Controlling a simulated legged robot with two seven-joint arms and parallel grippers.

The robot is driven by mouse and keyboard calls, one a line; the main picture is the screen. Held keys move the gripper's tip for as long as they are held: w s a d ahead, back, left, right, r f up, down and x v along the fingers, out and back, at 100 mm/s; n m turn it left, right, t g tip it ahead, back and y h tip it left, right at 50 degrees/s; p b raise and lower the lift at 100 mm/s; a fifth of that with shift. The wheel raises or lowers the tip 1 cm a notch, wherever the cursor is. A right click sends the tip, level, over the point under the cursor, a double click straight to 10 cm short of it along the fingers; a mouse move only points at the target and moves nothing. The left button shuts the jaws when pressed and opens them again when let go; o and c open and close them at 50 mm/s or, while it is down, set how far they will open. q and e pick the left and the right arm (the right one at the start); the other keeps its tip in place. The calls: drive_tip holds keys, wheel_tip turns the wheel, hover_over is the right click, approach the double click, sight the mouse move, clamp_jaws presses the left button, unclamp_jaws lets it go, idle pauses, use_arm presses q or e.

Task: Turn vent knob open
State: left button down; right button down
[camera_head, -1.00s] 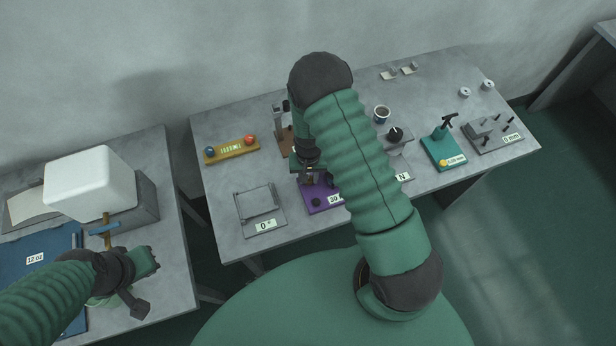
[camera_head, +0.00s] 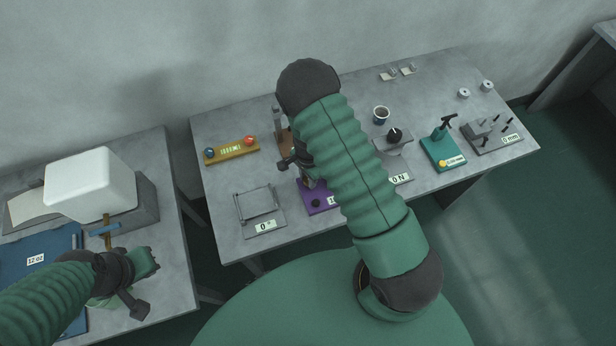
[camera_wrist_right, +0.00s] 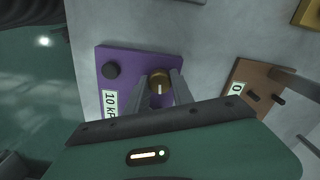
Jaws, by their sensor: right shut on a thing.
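A purple plate (camera_wrist_right: 120,62) carries a brass knob (camera_wrist_right: 159,77) with a pale pointer line, a black knob (camera_wrist_right: 111,71) and a label (camera_wrist_right: 110,103) starting "10 k". My right gripper (camera_wrist_right: 162,90) is shut on the brass knob, one finger on each side. In the head view the purple plate (camera_head: 318,199) shows beneath my right arm, which hides the brass knob and part of the label. My left gripper (camera_head: 137,278) hangs over the left table; its jaw state is unclear.
A grey fixture labelled 0° (camera_head: 262,210) lies left of the purple plate. A brown stand (camera_wrist_right: 252,83) is beside it. A yellow bar with blue and red balls (camera_head: 233,152) lies farther back. A white block-topped unit (camera_head: 90,182) stands on the left table (camera_head: 185,290).

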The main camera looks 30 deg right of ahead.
sight(307, 179)
drive_tip(key=shift+w+r+m, duration=0.1)
drive_tip(key=shift+w+m, duration=0.05)
drive_tip(key=shift+m, duration=0.65)
drive_tip(key=c, duration=1.1)
unclamp_jaws()
drive_tip(key=shift+a, duration=0.1)
wheel_tip(307, 179, up, 17)
